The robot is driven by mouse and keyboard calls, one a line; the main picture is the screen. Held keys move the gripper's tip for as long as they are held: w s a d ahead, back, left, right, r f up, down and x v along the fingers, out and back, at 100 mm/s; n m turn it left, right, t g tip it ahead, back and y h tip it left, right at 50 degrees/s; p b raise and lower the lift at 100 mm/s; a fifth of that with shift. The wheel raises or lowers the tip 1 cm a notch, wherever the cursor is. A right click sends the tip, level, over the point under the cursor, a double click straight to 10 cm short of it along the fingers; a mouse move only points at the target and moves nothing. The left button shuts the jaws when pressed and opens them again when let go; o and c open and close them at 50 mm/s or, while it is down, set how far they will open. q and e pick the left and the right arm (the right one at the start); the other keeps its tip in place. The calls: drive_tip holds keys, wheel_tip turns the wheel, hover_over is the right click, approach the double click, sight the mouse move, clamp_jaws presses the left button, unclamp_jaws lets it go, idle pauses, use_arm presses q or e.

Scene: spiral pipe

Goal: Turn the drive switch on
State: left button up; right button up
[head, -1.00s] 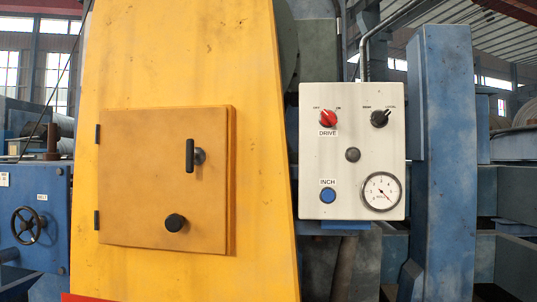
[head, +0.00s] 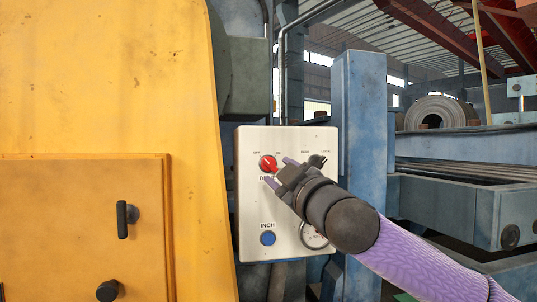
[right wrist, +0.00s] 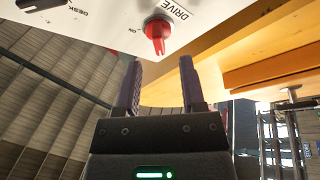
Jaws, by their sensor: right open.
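The red drive switch (head: 268,163) is a round knob with a raised grip at the upper left of a pale control panel (head: 250,210). Its grip seems to slant toward the OFF label at upper left. My right gripper (head: 281,172) is open in front of the panel, its two purple fingers just right of and below the switch, partly covering the DRIVE label. In the right wrist view, the red switch (right wrist: 157,30) stands out beyond the open fingertips (right wrist: 161,63), roughly between them, with a gap. Nothing is between the fingers. My left gripper is not in view.
The panel also has a black selector knob (head: 317,160), a blue INCH button (head: 268,238) and a gauge (head: 313,235) partly behind my gripper. A yellow housing (head: 100,80) stands left, a blue post (head: 360,120) right.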

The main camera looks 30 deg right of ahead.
sight(271, 165)
drive_tip(key=x, duration=0.1)
drive_tip(key=p+x, duration=0.1)
drive_tip(key=x, duration=0.1)
drive_tip(key=shift+r, duration=0.25)
drive_tip(key=shift+w+p, duration=0.35)
drive_tip(key=shift+w, duration=0.25)
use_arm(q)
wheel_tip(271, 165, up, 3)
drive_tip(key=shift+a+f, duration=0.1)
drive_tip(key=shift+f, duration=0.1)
use_arm(e)
drive_tip(key=shift+f, duration=0.1)
clamp_jaws()
